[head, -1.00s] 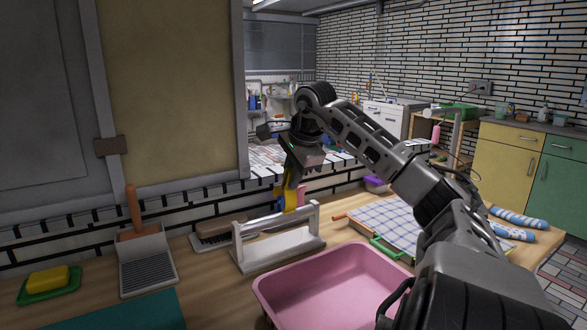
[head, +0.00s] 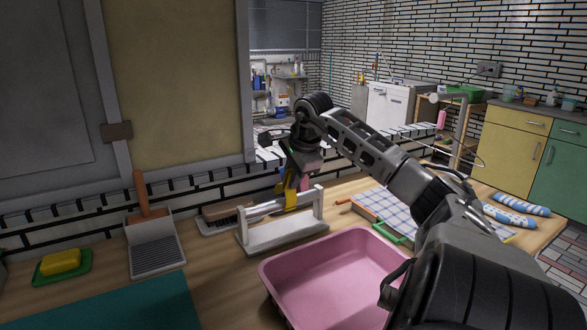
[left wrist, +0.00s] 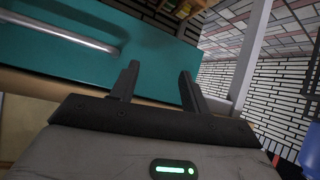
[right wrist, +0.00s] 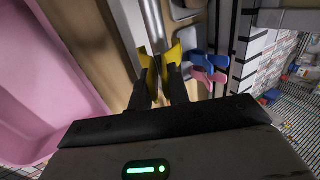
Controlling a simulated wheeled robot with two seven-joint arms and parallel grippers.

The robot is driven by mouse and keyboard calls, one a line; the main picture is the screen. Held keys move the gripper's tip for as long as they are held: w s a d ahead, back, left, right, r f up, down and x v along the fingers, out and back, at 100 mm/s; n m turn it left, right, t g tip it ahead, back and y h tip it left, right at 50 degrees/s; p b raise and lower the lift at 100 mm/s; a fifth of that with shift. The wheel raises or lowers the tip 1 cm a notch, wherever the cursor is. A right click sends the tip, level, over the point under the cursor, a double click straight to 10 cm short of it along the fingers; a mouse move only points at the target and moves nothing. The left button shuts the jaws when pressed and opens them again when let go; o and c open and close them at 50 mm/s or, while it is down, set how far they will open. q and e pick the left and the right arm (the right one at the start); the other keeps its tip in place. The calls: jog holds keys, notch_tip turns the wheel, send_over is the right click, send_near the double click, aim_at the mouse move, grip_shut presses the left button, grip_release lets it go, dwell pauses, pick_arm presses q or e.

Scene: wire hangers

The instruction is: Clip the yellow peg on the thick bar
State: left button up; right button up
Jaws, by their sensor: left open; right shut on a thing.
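The yellow peg (head: 291,198) is in my right gripper (head: 292,180), whose fingers are shut on it. In the right wrist view the gripper (right wrist: 154,92) holds the yellow peg (right wrist: 173,54), whose two halves show apart at the end of the grey bar's visible part. The bar (head: 263,208) runs across the top of a white stand (head: 285,237); it also shows in the right wrist view (right wrist: 152,22). The peg overlaps the bar in the head view; I cannot tell whether it is around it or beside it. My left gripper (left wrist: 158,88) is open and empty.
A pink tub (head: 335,270) stands in front of the stand. A brush (head: 228,210) lies behind it. Pink (right wrist: 208,77) and blue (right wrist: 205,62) pegs lie close to the right gripper. A dustpan (head: 155,255) and a checked cloth (head: 385,210) lie to either side.

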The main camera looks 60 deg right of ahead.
jog(key=shift+w+d+f, duration=0.1)
jog(key=shift+w+f, duration=0.1)
jog(key=shift+f, duration=0.15)
jog(key=shift+w+d+f, duration=0.15)
jog(key=shift+w+f, duration=0.05)
jog(key=shift+f, duration=0.4)
jog(key=shift+w+d+f, duration=0.1)
jog(key=shift+w+f, duration=0.1)
jog(key=shift+f, duration=0.3)
jog(key=shift+w+f, duration=0.15)
jog(key=shift+f, duration=0.1)
pick_arm(q)
jog(key=shift+r, duration=0.1)
pick_arm(e)
jog(key=o, duration=1.3)
jog(key=shift+c, duration=0.2)
pick_arm(q)
jog(key=shift+s+f, duration=0.1)
jog(key=shift+f, duration=0.1)
pick_arm(e)
jog(key=o, duration=0.6)
jog(key=shift+c, duration=0.2)
